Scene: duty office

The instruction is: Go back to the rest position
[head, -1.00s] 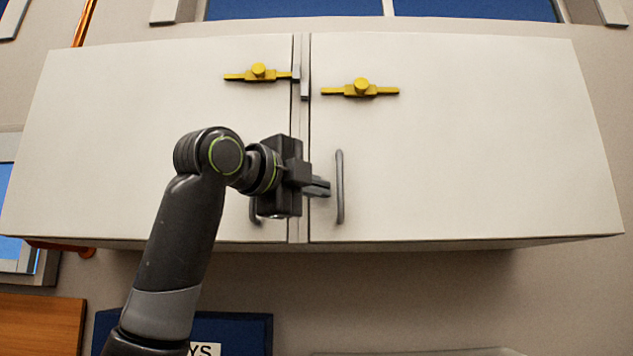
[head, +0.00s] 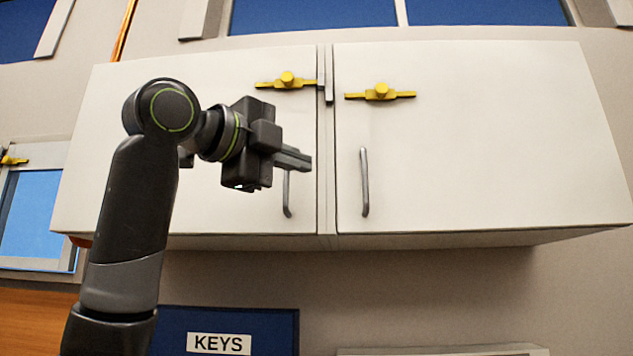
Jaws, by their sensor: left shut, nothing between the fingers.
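My left gripper (head: 303,160) is shut and empty. It shows in front of the left door of a white wall cabinet (head: 480,150), over the upper part of that door's grey handle (head: 287,195). I cannot tell how far it is from the door. Both cabinet doors look closed. The right door's grey handle (head: 364,182) is to the right of the gripper and clear of it. A yellow latch (head: 287,81) sits on the left door and another yellow latch (head: 381,92) on the right door. My right gripper is not in view.
A blue board with a KEYS label (head: 219,343) is on the wall below the cabinet. A window (head: 32,213) with a yellow catch (head: 12,160) is at the left.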

